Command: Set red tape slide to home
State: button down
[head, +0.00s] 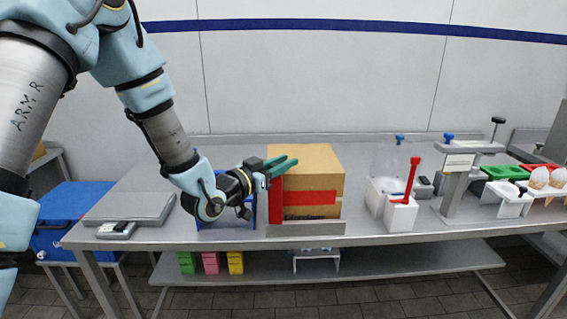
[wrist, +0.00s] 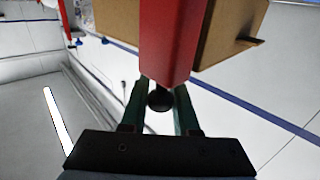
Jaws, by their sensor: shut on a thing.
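The red tape slide (head: 276,200) stands upright at the left front of a stack of brown cardboard (head: 318,160) on the metal table. A red band (head: 310,197) runs across the front of the cardboard. My gripper (head: 283,161) is at the slide's upper end, its teal fingers pointing right. In the wrist view the red slide (wrist: 165,40) reaches down between the green fingers of my gripper (wrist: 159,98). A dark round knob (wrist: 160,101) sits between the fingers, and they are shut on it. The fingers hide part of the slide in the head view.
A grey metal base (head: 306,229) lies under the cardboard. A blue panel (head: 233,213) stands behind my wrist. A flat scale (head: 130,207) lies at the left. A white holder with a red handle (head: 402,213) stands to the right. Bare table shows between the scale and the blue panel.

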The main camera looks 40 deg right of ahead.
jog(key=s+d+b, duration=0.3)
jog(key=d, duration=0.1)
jog(key=s+d+b, duration=0.3)
jog(key=d, duration=0.1)
jog(key=s+d+b, duration=0.2)
jog(key=s+d, duration=0.2)
jog(key=shift+f+b, duration=0.1)
jog(key=shift+b, duration=0.3)
jog(key=shift+s+d+r, duration=0.2)
jog(key=shift+s+d, duration=0.05)
jog(key=shift+d, duration=0.05)
jog(key=c, duration=0.7)
grip_release()
jog(key=shift+d, duration=0.1)
jog(key=shift+o, duration=0.2)
jog(key=s+a+b, duration=0.1)
jog(key=a+b, duration=0.2)
jog(key=a, duration=0.8)
